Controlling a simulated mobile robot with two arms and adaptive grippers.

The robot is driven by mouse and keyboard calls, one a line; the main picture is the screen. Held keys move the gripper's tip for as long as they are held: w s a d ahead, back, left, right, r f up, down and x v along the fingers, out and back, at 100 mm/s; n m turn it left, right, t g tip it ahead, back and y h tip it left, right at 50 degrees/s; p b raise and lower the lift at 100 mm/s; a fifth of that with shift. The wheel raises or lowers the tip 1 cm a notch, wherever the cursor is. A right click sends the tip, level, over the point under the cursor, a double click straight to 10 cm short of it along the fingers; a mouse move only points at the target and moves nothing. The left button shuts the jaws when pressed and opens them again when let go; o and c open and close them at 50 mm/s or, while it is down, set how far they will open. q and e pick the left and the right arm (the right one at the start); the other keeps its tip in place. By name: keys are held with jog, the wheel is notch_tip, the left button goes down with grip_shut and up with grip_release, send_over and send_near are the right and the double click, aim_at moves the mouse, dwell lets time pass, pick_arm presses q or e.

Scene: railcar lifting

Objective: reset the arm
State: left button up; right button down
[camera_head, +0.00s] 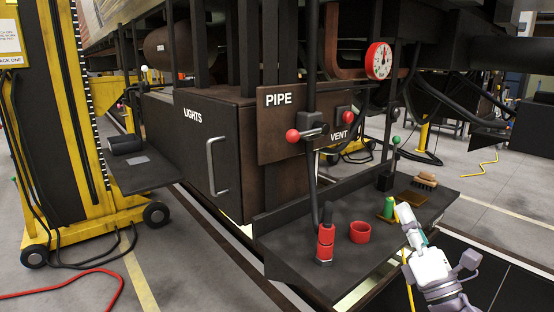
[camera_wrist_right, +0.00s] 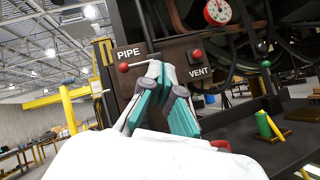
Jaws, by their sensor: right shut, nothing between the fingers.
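My right gripper (camera_head: 404,213) is in the head view at the lower right, over the front right part of the dark shelf (camera_head: 290,243). It is shut and holds nothing. In the right wrist view its teal-padded fingers (camera_wrist_right: 160,72) come together in front of the PIPE and VENT panel. In the head view its tips are close to a green cylinder (camera_head: 389,207) on the shelf; I cannot tell whether they touch. My left gripper is not in view.
The shelf carries a red coupling (camera_head: 326,240), a red ring (camera_head: 360,232) and a brush (camera_head: 425,180). Above are the PIPE panel (camera_head: 280,125), a red-knobbed valve (camera_head: 293,135) and a red-rimmed gauge (camera_head: 379,61). A yellow jack (camera_head: 65,215) stands at left.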

jog(key=s+d+f+m+g+h, duration=0.2)
jog(key=s+f+m+g+h, duration=0.15)
jog(key=f+m, duration=0.4)
jog(key=s+d+f+m+g+h, duration=0.1)
jog(key=s+f+m+g+h, duration=0.1)
jog(key=f+m+h, duration=0.45)
jog(key=s+d+f+m+g+h, duration=0.2)
jog(key=s+f+m+g, duration=0.1)
jog(key=f+m, duration=0.55)
jog(key=s+a+f+m+g+y, duration=0.1)
jog(key=s+a+f+m+g, duration=0.3)
jog(key=s, duration=0.4)
jog(key=s+a+f+m+g+y, duration=0.1)
jog(key=s+a+f+g+y, duration=0.1)
jog(key=s+f+g, duration=0.35)
jog(key=s+a+f+m+g+y, duration=0.1)
jog(key=s+a+f+m+g, duration=0.3)
jog(key=s, duration=0.6)
notch_tip(320, 180, down, 26)
jog(key=n, duration=0.1)
jog(key=s+d+f, duration=0.2)
jog(key=s+f, duration=0.7)
jog(key=s+d+f+g, duration=0.1)
jog(key=s+d+f, duration=0.1)
jog(key=s+f, duration=0.6)
jog(key=shift+s+f, duration=0.35)
